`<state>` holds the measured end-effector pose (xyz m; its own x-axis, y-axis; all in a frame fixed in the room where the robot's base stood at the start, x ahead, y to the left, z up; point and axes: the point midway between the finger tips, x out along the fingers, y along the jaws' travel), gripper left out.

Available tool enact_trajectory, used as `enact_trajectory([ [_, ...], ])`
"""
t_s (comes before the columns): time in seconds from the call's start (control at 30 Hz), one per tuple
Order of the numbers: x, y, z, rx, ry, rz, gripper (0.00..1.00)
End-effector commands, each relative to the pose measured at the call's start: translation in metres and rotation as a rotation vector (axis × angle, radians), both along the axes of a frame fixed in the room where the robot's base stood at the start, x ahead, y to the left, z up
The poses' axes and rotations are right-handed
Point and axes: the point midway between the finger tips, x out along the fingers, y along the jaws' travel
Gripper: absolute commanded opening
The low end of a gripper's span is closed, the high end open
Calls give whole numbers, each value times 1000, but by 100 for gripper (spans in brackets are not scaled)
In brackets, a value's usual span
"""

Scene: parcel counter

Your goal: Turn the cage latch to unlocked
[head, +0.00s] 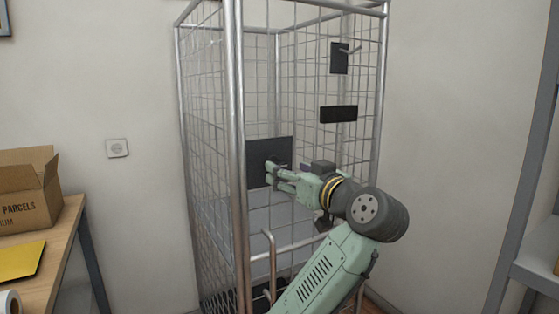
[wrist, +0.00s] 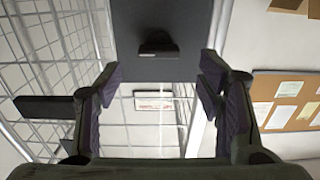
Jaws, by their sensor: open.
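The wire cage (head: 237,120) stands against the wall in the head view. A dark plate (head: 262,150) is fixed on its front, at my gripper's height. In the wrist view this plate (wrist: 190,18) carries a small black bar-like knob (wrist: 157,49), which looks like the latch and appears to lie crosswise. My gripper (head: 273,174) is at the plate, its fingers pointing left. In the wrist view my gripper (wrist: 160,75) is open and empty, with the knob ahead, between and beyond the fingertips. Contact is not visible. My fingers partly hide the knob in the head view.
Another dark plate with a lever (head: 340,57) and a black bar (head: 338,114) are higher on the cage. A table with a cardboard box (head: 30,190) stands left. A grey shelf frame (head: 530,170) is at right. A white label (wrist: 153,100) shows between my fingers.

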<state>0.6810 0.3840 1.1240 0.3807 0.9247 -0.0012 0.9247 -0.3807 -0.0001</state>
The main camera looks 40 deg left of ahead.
Motion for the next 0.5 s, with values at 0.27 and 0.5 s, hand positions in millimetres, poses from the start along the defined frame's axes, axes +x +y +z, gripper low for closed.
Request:
enact_trajectory([
  [0.27, 16, 40, 2, 1, 2, 1, 61],
  [0.5, 20, 48, 0, 0, 0, -1, 61],
])
